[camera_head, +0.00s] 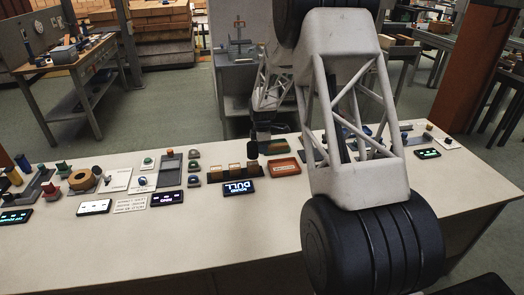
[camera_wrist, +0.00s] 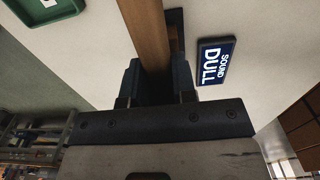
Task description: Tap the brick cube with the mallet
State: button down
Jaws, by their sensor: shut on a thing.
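My gripper (camera_head: 262,128) is over the middle of the table, shut on a brown wooden handle, which I take as the mallet's (camera_wrist: 147,35). In the wrist view the handle fills the gap between the fingers (camera_wrist: 158,85). In the head view a dark mallet head (camera_head: 253,152) hangs just above or at the right end of a dark stand. Several small tan-brown cubes stand on that stand, including a left one (camera_head: 213,170) and a middle one (camera_head: 233,168). I cannot tell which is brick, nor whether the mallet touches the right one.
A display (camera_head: 238,187) reading "SOUND DULL" lies in front of the stand; it also shows in the wrist view (camera_wrist: 215,62).

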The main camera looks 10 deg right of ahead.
jog(key=shift+r, duration=1.7)
